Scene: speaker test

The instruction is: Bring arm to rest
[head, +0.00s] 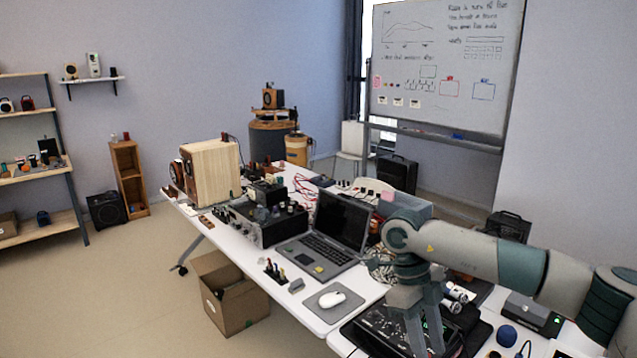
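My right arm (470,250) comes in from the right edge and reaches left over the table, bent down at the wrist. My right gripper (424,338) points down in front of a black device (378,331) with knobs at the table's near right. Its two fingers look parted, and I see nothing held between them. I cannot tell whether the fingertips touch the device. My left arm and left gripper are not in view.
The white table (296,297) holds a laptop (328,240), a mouse (331,299), electronics and a wooden speaker (210,170). A cardboard box (238,308) stands on the floor. Shelves (40,170) are at the left.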

